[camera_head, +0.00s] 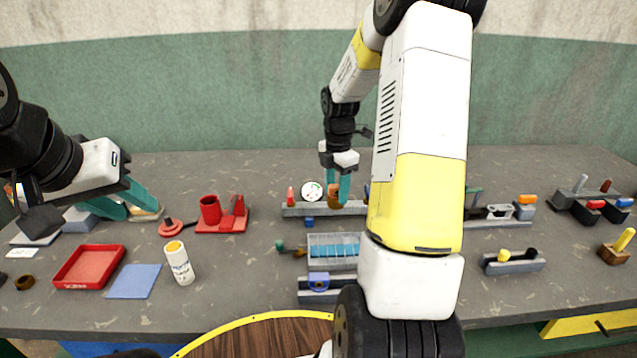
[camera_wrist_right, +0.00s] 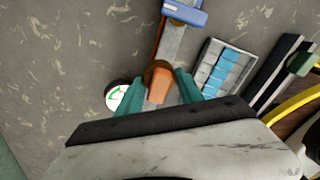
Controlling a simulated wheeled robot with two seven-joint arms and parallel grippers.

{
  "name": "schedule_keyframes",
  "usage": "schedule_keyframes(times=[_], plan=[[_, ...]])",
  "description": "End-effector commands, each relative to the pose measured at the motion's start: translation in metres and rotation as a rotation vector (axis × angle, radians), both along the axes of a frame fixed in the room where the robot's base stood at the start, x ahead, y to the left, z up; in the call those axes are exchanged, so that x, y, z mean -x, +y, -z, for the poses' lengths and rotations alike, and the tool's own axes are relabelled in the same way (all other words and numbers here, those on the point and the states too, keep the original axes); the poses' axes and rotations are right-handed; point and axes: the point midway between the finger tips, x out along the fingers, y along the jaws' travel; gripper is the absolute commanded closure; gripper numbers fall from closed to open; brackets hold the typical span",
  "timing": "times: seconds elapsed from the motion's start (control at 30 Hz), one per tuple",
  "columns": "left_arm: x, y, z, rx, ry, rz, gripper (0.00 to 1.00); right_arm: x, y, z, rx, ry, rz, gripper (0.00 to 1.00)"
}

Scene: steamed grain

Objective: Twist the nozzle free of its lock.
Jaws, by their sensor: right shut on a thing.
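An orange-brown piece, probably the nozzle (camera_head: 332,196), stands at a grey rail (camera_head: 295,210) at the back middle of the table. In the right wrist view the nozzle (camera_wrist_right: 160,80) lies between the teal fingers. My right gripper (camera_head: 335,192) is shut on it from above; it also shows in the right wrist view (camera_wrist_right: 160,90). The lock cannot be made out. My left gripper (camera_head: 130,201) is open and empty over the left part of the table, far from the nozzle.
A white dial with a green mark (camera_head: 312,190) stands close beside the right gripper. A clear-lidded box with blue cells (camera_head: 334,247) lies in front. A red tray (camera_head: 90,267) and white bottle (camera_head: 179,263) stand left.

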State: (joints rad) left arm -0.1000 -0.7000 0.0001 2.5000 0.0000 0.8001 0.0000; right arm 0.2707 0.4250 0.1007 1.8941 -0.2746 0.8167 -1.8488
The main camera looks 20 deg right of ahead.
Motion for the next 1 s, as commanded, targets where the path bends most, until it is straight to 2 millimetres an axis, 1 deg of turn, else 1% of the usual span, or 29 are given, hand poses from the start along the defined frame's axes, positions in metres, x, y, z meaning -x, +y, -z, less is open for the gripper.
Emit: schedule_keyframes(times=[0.07, 0.27, 0.33, 0.37, 0.6, 0.7, 1.0], plan=[[0.0000, 0.0000, 0.0000, 0.000, 0.000, 0.000, 0.64, -0.0018, -0.0001, -0.0010, 0.001, -0.006, -0.026, 0.92], [0.0000, 0.0000, 0.0000, 0.000, 0.000, 0.000, 0.64, -0.0023, 0.0000, -0.0012, 0.002, -0.007, -0.027, 0.92], [0.0000, 0.0000, 0.0000, 0.000, 0.000, 0.000, 0.64, -0.0024, -0.0002, -0.0012, 0.002, -0.007, -0.056, 0.92], [0.0000, 0.0000, 0.0000, 0.000, 0.000, 0.000, 0.64, -0.0023, -0.0004, -0.0012, 0.001, -0.007, -0.085, 0.92], [0.0000, 0.0000, 0.0000, 0.000, 0.000, 0.000, 0.64, -0.0031, -0.0013, -0.0013, 0.003, -0.009, -0.458, 0.91], [0.0000, 0.0000, 0.0000, 0.000, 0.000, 0.000, 0.64, -0.0029, -0.0007, -0.0012, 0.002, -0.008, -0.548, 0.92], [0.0000, 0.0000, 0.0000, 0.000, 0.000, 0.000, 0.64, -0.0018, -0.0002, -0.0007, 0.001, -0.005, -0.577, 0.92]])
